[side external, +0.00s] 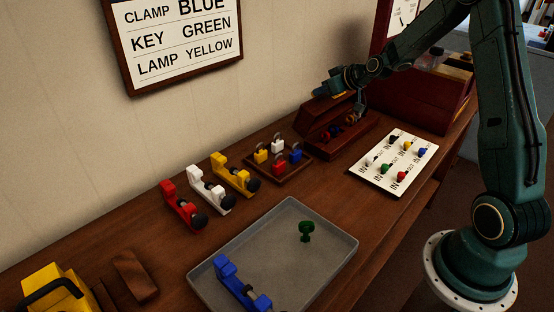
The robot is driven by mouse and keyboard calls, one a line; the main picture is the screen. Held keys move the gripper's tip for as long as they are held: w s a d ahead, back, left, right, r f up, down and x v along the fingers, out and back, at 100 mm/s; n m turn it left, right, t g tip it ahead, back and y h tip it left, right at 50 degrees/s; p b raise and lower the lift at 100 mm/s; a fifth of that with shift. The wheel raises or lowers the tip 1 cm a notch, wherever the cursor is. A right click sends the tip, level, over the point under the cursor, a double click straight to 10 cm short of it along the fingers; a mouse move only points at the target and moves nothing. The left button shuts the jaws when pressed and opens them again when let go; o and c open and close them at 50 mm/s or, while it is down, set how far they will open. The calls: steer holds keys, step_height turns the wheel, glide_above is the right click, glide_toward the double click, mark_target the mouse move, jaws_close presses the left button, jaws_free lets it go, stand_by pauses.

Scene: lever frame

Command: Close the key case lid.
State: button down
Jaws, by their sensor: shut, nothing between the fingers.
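The key case (343,146) is a dark red-brown wooden box on the bench towards the back wall. Its lid (322,112) stands raised along the wall side, and small dark, red and blue items show inside. My gripper (328,92) is at the top of the raised lid, shut with nothing held. It hides part of the lid's upper edge. I cannot tell whether the fingers touch the lid.
A white panel (376,183) with coloured keys lies right of the case. A wooden tray of padlocks (294,172) sits left of it. Coloured clamps (211,190) and a grey tray (338,222) are nearer. A large red cabinet (420,101) stands behind at right.

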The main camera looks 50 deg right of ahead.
steer(key=s, duration=0.2)
steer(key=s+f, duration=0.1)
steer(key=s, duration=0.4)
steer(key=shift+f, duration=0.4)
steer(key=s+f, duration=0.5)
steer(key=shift+s+f, duration=0.3)
steer(key=shift+s, duration=0.1)
steer(key=shift+s+f+t, duration=0.35)
steer(key=shift+f+t, duration=0.25)
steer(key=shift+f, duration=0.05)
steer(key=shift+s+r, duration=0.45)
steer(key=shift+r, duration=0.05)
step_height(320, 180, up, 5)
steer(key=s+t, duration=0.1)
steer(key=s, duration=0.1)
glide_toward(332, 106)
steer(key=shift+s+r, duration=1.45)
steer(key=shift+s, duration=0.15)
